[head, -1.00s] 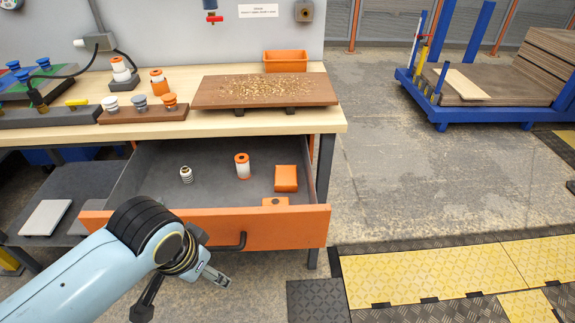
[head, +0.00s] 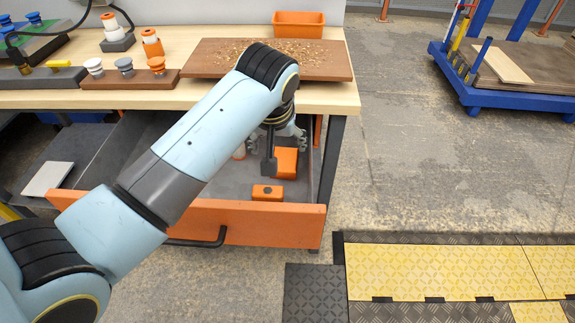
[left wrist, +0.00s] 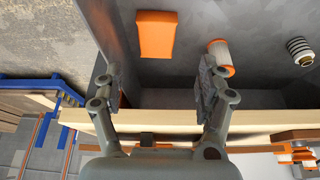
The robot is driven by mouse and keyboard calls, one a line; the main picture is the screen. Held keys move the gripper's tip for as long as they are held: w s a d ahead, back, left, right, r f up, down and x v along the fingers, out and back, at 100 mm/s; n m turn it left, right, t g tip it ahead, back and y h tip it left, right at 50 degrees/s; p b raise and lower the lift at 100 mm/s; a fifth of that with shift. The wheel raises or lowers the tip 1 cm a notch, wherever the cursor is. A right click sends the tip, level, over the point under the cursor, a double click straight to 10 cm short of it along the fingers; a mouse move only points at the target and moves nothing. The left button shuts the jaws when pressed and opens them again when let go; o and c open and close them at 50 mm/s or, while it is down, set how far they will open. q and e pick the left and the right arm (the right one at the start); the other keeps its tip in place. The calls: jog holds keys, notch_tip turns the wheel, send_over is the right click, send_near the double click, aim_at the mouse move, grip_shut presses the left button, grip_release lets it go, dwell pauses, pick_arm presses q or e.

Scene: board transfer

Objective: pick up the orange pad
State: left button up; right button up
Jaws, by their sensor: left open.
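The orange pad (head: 287,160) lies on the grey floor of the open drawer, near its right side. In the head view my left gripper partly covers it. In the left wrist view the whole pad (left wrist: 156,35) shows beyond the fingertips. My left gripper (head: 284,134) is above the drawer, close to the pad, with its fingers apart (left wrist: 158,80) and nothing between them. I cannot tell whether it touches the pad. My right gripper is in neither view.
An orange block with a dark spot (head: 267,193) is near the drawer's orange front (head: 250,224). A white-and-orange cylinder (left wrist: 220,58) and a ribbed part (left wrist: 300,50) are also in the drawer. The workbench edge (head: 320,103) and brown board (head: 210,62) are above it.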

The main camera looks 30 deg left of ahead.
aim_at(284, 162)
pick_arm(q)
jog(key=x, duration=0.3)
jog(key=shift+w+d, duration=0.1)
jog(key=shift+w, duration=0.1)
jog(key=shift+b+x, duration=0.5)
jog(key=shift+x, duration=0.7)
jog(key=shift+f, duration=0.25)
jog(key=b+x, duration=0.1)
jog(key=x, duration=0.3)
jog(key=shift+w+f, duration=0.2)
jog(key=shift+f, duration=0.1)
jog(key=shift+w+f, duration=0.1)
jog(key=shift+f, duration=0.15)
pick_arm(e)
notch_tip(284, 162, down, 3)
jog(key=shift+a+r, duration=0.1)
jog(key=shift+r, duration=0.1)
pick_arm(q)
jog(key=shift+c, duration=0.3)
jog(key=c, duration=0.8)
